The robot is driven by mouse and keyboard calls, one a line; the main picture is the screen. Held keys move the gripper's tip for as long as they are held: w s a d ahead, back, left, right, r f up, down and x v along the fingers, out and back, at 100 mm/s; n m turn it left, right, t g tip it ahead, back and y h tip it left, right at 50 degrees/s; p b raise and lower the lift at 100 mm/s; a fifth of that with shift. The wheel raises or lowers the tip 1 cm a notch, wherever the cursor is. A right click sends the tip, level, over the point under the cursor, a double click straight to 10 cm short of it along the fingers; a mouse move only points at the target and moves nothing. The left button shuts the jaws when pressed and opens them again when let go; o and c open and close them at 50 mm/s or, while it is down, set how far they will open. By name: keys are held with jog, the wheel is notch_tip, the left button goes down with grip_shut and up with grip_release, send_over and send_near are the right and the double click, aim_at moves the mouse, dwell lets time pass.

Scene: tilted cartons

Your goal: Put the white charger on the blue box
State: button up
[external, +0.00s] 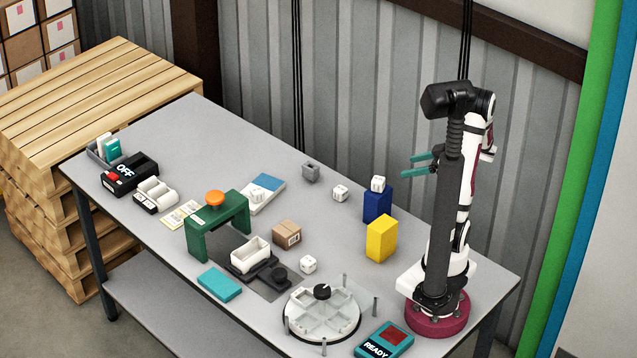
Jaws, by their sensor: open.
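The blue box (377,207) stands upright on the table, left of my arm. A small white charger (378,184), a cube with dark marks on its face, sits on top of the blue box. Similar white cubes lie on the table left of the blue box (340,193) and nearer the front (308,264). My gripper (408,167), with teal fingers, is open and empty. It is raised to the upper right of the blue box, apart from the charger.
A yellow box (381,240) stands just in front of the blue box. A grey cube (311,172), a brown carton (287,234), a green arch (217,225) and a round divided tray (322,314) occupy the table. A teal READY device (384,340) lies near the front edge.

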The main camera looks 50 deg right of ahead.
jog(key=w+d+r+m+g+h, duration=0.2)
jog(key=w+r+m+h, duration=0.25)
jog(key=h, duration=0.25)
jog(key=s+a+m+g+y, duration=0.1)
jog(key=s+a+g+y, duration=0.1)
jog(key=s+a, duration=0.4)
jog(key=s+a+m+g+y, duration=0.2)
jog(key=s+a+g, duration=0.2)
jog(key=a, duration=0.9)
jog(key=s+a+m+g+y, duration=0.2)
jog(key=s+a+g, duration=0.1)
jog(key=s+a, duration=0.7)
